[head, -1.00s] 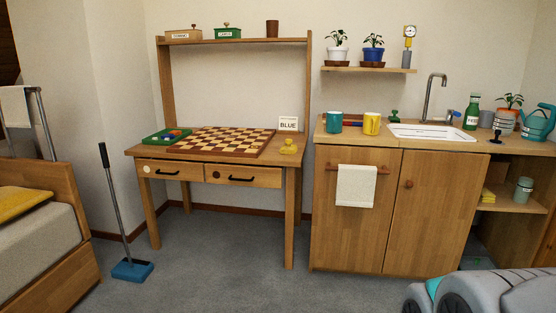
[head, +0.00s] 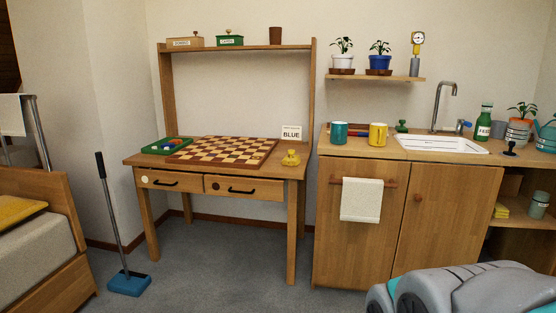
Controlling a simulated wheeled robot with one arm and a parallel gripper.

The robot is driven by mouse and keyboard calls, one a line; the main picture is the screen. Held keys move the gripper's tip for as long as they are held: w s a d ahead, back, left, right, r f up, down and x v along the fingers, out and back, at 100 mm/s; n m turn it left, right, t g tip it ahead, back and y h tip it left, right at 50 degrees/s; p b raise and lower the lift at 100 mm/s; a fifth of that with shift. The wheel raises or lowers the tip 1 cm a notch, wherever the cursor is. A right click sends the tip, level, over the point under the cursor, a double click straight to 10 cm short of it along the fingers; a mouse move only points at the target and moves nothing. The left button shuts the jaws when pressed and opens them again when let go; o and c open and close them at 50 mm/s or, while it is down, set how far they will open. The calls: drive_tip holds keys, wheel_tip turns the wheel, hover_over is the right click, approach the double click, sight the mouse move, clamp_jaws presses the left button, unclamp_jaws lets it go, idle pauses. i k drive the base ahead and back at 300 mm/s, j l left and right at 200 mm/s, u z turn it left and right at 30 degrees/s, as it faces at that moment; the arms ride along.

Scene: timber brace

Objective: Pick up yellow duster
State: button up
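A small yellow folded stack, which looks like a cloth or duster (head: 501,210), lies on the open shelf under the counter at the right, left of a grey-green jar. It is small in the head view, and I cannot tell its exact shape. A separate small yellow knobbed object (head: 290,159) stands on the desk's right end by the BLUE card. Part of my grey arm fills the bottom right. My gripper's fingers are not in view.
The open shelf (head: 522,221) also holds the jar (head: 539,205). The cabinet (head: 358,236) with a hanging white towel (head: 361,200) stands left of it. The desk (head: 133,160) is further left. Grey floor (head: 215,270) is clear in the middle.

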sight(290, 159)
drive_tip(key=i+l+z, duration=0.15)
drive_tip(key=i, duration=0.7)
